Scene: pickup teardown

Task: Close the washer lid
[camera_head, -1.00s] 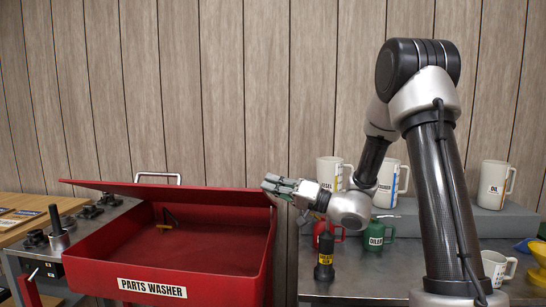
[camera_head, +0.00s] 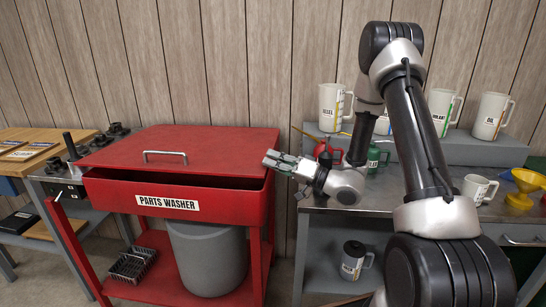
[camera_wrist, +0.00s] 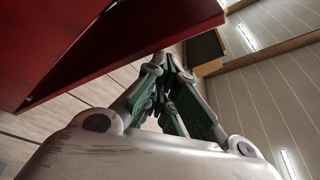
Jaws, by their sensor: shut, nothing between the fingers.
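The red parts washer (camera_head: 235,209) stands at the left on a red frame, with a white "PARTS WASHER" label on its front. Its red lid (camera_head: 215,143) lies low over the basin, with a handle (camera_head: 165,156) on top. A dark gap shows between the lid's front edge and the basin rim, so the lid is ajar. My gripper (camera_head: 268,159) is shut and empty at the lid's right edge; whether it touches the lid I cannot tell. In the wrist view the fingers (camera_wrist: 172,65) point away, beside the red lid and basin (camera_wrist: 60,45) at upper left.
A grey drum (camera_head: 208,258) and a black basket (camera_head: 132,265) sit under the washer. At right, a metal bench (camera_head: 430,222) holds mugs, a green oiler (camera_head: 376,156) and a yellow funnel (camera_head: 522,187). A wooden-topped table (camera_head: 50,148) stands at far left.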

